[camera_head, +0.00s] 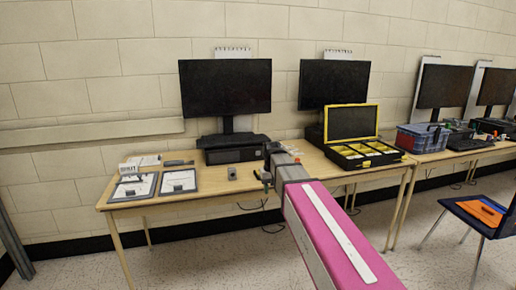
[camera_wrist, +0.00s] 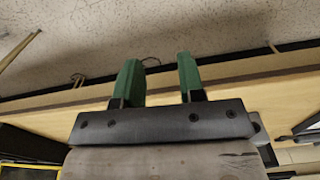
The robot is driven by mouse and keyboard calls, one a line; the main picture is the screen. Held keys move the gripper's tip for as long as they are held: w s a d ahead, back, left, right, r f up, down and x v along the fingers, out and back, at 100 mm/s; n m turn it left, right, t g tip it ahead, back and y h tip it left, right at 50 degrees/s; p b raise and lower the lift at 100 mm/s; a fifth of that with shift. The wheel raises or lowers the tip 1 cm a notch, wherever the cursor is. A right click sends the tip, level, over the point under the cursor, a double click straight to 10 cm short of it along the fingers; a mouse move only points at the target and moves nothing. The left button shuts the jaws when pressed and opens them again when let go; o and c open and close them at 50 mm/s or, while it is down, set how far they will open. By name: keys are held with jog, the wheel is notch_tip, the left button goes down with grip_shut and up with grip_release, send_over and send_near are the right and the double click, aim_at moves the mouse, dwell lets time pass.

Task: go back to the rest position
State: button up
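My gripper (camera_wrist: 158,80) shows in the wrist view with two green fingers set apart and nothing between them. It is open and empty. Behind the fingers are the edge of the wooden table (camera_wrist: 285,68) and the speckled floor. In the head view my pink and grey arm reaches forward from the lower right to the front of the long wooden table (camera_head: 220,188). The gripper end (camera_head: 264,176) is small there, near the table's front edge, and its fingers are hard to make out.
On the table stand two dark monitors (camera_head: 225,87), two framed sheets (camera_head: 179,181), a small grey object (camera_head: 232,173) and an open black-yellow case (camera_head: 362,154). Further right are a blue crate (camera_head: 422,138) and a chair (camera_head: 480,215) with an orange item. Floor is clear at front left.

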jog(key=s+d+f+m, duration=0.1)
jog(key=s+d+f, duration=0.5)
jog(key=s+f, duration=0.2)
jog(key=s+d+f+m, duration=0.1)
jog(key=s+d+f, duration=0.6)
jog(key=f, duration=0.5)
jog(key=shift+s+d, duration=0.15)
jog(key=shift+s, duration=0.7)
jog(key=shift+f, duration=0.1)
